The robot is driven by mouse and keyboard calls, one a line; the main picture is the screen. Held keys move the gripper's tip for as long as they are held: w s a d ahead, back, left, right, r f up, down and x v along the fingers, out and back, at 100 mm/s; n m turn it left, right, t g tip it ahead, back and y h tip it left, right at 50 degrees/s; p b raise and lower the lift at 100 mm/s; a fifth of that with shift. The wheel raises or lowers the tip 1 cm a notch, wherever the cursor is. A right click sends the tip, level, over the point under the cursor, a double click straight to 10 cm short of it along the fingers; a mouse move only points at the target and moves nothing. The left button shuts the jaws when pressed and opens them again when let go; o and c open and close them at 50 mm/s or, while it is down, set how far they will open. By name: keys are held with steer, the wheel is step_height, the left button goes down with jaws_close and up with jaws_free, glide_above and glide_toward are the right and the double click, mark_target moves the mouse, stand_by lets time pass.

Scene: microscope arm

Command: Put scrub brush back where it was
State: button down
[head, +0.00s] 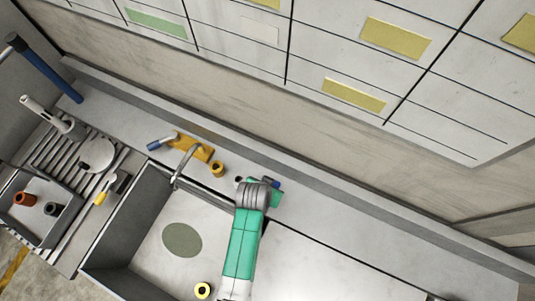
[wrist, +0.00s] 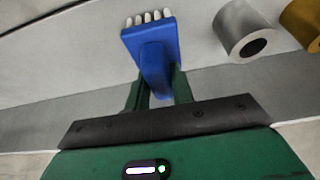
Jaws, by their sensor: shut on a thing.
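A blue scrub brush with white bristles (wrist: 152,45) is in the wrist view, its bristles toward the top of the picture. My gripper (wrist: 158,92) is shut on it, with one green finger on each side of its blue lower part. In the head view only a small blue piece of the brush (head: 275,183) shows beyond my gripper (head: 266,193), over the counter behind the sink. My arm hides the rest there. I cannot tell whether the brush touches the counter.
A grey cylinder (wrist: 243,30) and a yellow one (wrist: 304,22) stand close right of the brush in the wrist view. The faucet (head: 183,165) rises at the sink (head: 160,245). A ribbed drainboard (head: 60,150) is at left. The counter (head: 335,215) right of my gripper is clear.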

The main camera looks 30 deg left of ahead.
steer(key=c, duration=1.6)
jaws_free()
steer(key=shift+f, duration=0.15)
steer(key=shift+c, duration=0.2)
steer(key=o, duration=0.4)
steer(key=shift+o, duration=0.2)
steer(key=shift+r, duration=0.3)
steer(key=v, duration=1.1)
steer(key=shift+s+r+p, duration=0.15)
steer(key=shift+r+p, duration=0.15)
steer(key=shift+r, duration=0.1)
